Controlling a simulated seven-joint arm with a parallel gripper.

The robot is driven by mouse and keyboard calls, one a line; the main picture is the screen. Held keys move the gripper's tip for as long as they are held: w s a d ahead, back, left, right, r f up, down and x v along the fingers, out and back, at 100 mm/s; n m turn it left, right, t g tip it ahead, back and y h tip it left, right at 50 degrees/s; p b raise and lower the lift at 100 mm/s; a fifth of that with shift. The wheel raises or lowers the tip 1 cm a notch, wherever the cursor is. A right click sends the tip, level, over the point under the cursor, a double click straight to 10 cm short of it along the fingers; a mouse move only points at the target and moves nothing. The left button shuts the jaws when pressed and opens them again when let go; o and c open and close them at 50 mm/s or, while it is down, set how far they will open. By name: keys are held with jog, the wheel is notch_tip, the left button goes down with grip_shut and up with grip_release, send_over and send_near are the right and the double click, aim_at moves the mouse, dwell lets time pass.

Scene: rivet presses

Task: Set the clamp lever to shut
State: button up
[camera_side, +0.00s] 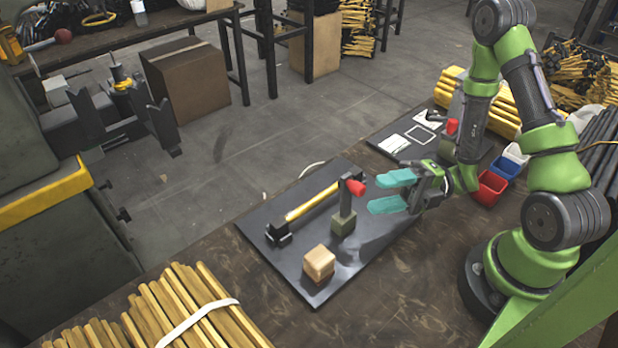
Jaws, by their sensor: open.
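The clamp lever (346,202) is a dark upright arm with a red tip (355,187) at its top. It rises from a small olive-green block (343,224) on a dark board (322,285). The red tip points to the right, toward my gripper. My gripper (387,191) is open, with its two teal fingers pointing left. It is just right of the red tip, and the fingers look empty. I cannot tell from this one view whether a finger touches the lever.
Red (489,187) and blue bins (508,166) stand right of my gripper. Bundled yellow sticks (190,310) lie at the front left.

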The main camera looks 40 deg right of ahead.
aim_at(352, 189)
jog(key=shift+w+d+r+m+t, duration=0.2)
jog(key=shift+w+r+m+t, duration=0.05)
jog(key=shift+w+m+t, duration=0.3)
jog(key=shift+m, duration=0.25)
jog(key=x, duration=0.7)
jog(key=shift+w+a, duration=0.1)
jog(key=shift+a, duration=0.1)
grip_shut()
